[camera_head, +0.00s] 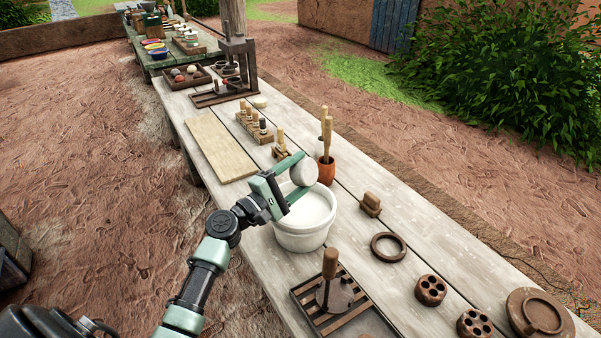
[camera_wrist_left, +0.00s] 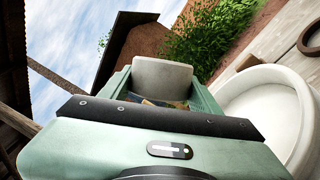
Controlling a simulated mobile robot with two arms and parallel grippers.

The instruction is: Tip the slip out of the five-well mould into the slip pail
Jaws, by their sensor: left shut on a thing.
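The slip pail (camera_head: 300,240) is a white round tub on the plank table, with pale slip inside. It also shows at the right of the left wrist view (camera_wrist_left: 222,92). My left gripper (camera_head: 303,177) is shut on a pale, round-edged piece (camera_head: 304,171), apparently the mould, above the pail's far side. The piece is turned up on its side and shows as a pale block between the fingers in the left wrist view (camera_wrist_left: 161,80). Its wells are not visible, and I see no slip stream. My right gripper is not in view.
A terracotta pot (camera_head: 327,172) with wooden-handled tools stands just behind the pail. A slatted rack (camera_head: 305,292) with a handled disc is in front. A brown ring (camera_head: 388,247) and brown multi-holed discs (camera_head: 430,290) lie to the right. A bare board (camera_head: 220,147) lies behind left.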

